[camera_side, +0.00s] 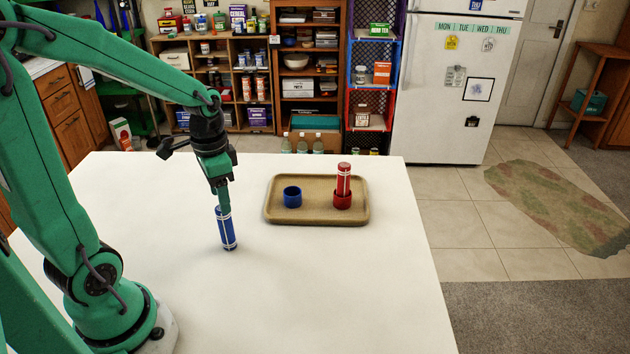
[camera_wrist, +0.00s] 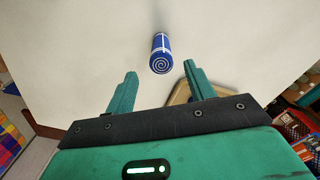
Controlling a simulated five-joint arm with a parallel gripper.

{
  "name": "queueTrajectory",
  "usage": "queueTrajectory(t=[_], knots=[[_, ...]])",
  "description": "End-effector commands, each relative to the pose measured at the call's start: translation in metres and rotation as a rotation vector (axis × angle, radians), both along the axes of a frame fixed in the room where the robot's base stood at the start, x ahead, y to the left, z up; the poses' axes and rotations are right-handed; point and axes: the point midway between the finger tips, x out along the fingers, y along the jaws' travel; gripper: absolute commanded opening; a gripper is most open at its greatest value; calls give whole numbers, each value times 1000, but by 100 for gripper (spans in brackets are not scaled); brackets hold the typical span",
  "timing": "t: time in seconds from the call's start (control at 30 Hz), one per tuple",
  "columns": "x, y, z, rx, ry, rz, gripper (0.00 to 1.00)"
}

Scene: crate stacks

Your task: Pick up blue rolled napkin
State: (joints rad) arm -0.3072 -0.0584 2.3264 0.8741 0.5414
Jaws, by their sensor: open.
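The blue rolled napkin (camera_side: 228,232) stands upright, leaning slightly in the side view, on the white table. It is blue with white bands. In the wrist view the napkin (camera_wrist: 160,53) shows its spiral end, ahead of and between the lines of the two fingers. My gripper (camera_side: 223,204) points down at the top of the napkin in the side view. The fingers of my gripper (camera_wrist: 160,72) are spread apart in the wrist view, with nothing visibly held between them. The side view does not show clearly whether the fingertips touch the napkin.
A tan tray (camera_side: 318,216) lies to the right on the table (camera_side: 330,290). It holds a blue ring (camera_side: 292,197) and a red ring (camera_side: 342,201) with a red rolled napkin (camera_side: 344,178) upright in it. The table front is clear.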

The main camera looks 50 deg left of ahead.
Motion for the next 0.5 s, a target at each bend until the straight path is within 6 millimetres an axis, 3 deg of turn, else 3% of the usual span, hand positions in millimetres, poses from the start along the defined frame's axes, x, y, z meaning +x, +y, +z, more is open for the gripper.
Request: queueTrajectory(t=[0.17, 0.5], knots=[[-1, 0, -14, -1, 3, 1, 54], [0, 0, -21, -1, 1, 1, 54]])
